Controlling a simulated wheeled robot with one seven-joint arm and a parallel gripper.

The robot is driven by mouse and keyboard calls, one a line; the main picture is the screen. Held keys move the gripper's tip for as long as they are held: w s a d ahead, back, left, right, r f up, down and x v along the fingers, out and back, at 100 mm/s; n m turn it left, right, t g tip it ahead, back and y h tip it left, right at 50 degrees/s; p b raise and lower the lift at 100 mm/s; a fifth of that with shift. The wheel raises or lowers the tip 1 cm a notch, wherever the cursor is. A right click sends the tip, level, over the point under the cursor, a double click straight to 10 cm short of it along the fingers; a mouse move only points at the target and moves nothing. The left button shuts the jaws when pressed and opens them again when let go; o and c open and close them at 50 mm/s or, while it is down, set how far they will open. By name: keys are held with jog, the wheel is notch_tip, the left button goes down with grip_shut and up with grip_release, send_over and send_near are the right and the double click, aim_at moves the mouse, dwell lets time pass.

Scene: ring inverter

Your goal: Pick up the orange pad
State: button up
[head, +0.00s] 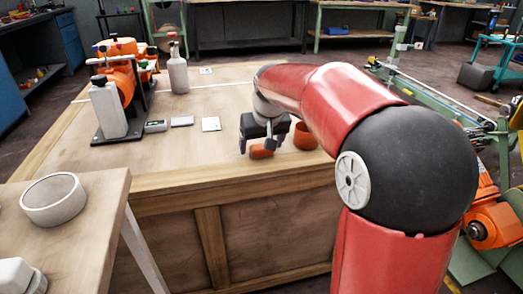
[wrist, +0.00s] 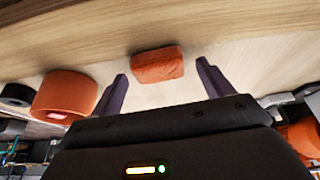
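The orange pad (wrist: 157,65) is a small rounded block lying on the wooden workbench near its front edge. In the wrist view it sits centred between the two dark fingertips, at their level or just beyond, with a gap to each finger. In the head view the orange pad (head: 262,152) shows low between the fingers of my gripper (head: 263,142), which points down at the bench. My gripper (wrist: 163,72) is open and empty. Its body hides part of the bench behind the pad in the head view.
An orange cup (head: 305,136) stands just right of my gripper, close to it; the cup (wrist: 66,95) is at left in the wrist view. Flat cards, a grey bottle (head: 178,72) and an orange machine (head: 120,70) stand further left.

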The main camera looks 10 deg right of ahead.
aim_at(261, 146)
jog(key=c, duration=1)
jog(key=shift+r, duration=0.1)
notch_tip(261, 146, up, 20)
jog(key=p, duration=0.1)
jog(key=shift+p, duration=0.4)
jog(key=o, duration=0.4)
jog(key=shift+c, duration=0.2)
jog(key=c, duration=0.3)
jog(key=shift+s, duration=0.1)
